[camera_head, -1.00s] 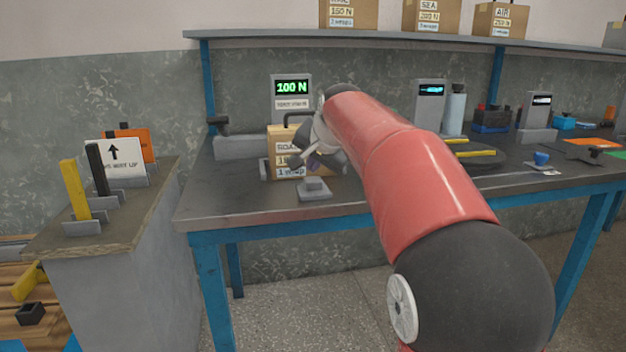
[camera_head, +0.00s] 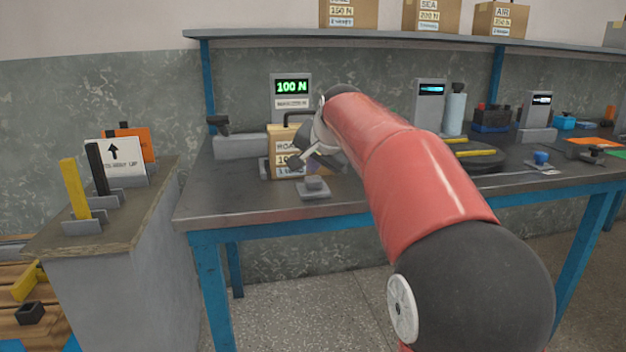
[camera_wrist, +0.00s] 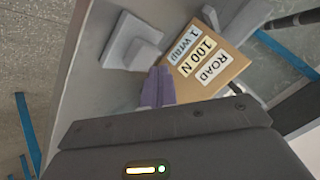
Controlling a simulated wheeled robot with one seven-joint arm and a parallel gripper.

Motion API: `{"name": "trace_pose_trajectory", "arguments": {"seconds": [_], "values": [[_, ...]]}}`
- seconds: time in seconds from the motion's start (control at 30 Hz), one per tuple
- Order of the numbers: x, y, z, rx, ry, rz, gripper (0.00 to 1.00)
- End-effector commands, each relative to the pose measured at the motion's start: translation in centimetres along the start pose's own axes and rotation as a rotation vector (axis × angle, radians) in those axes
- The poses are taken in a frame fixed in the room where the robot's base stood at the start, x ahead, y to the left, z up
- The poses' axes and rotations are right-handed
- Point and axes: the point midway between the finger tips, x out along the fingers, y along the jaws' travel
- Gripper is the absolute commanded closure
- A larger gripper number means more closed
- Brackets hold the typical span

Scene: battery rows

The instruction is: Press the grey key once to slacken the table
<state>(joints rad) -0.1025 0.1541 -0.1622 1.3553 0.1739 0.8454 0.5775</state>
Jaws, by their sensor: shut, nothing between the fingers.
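The grey key (camera_head: 314,184) is a small block on a wider grey base near the front edge of the dark workbench. A carton marked ROAD 100 N (camera_head: 283,166) stands behind the key. The display (camera_head: 292,87) reads 100 N in green.
A black bar (camera_head: 299,114) arches over the carton, close to my wrist. A round dark turntable (camera_head: 478,158) with yellow strips is to the right. A side cabinet (camera_head: 105,222) holds yellow and black upright pieces. The bench front beside the key is clear.

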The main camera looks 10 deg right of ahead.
Motion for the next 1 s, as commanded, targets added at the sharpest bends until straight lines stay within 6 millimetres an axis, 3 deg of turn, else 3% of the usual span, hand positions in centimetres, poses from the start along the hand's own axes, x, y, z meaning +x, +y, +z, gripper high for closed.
{"name": "trace_pose_trajectory", "arguments": {"seconds": [1.0], "values": [[0.78, 0.59, 0.58, 0.0, -0.001, 0.001, 1.0]]}}
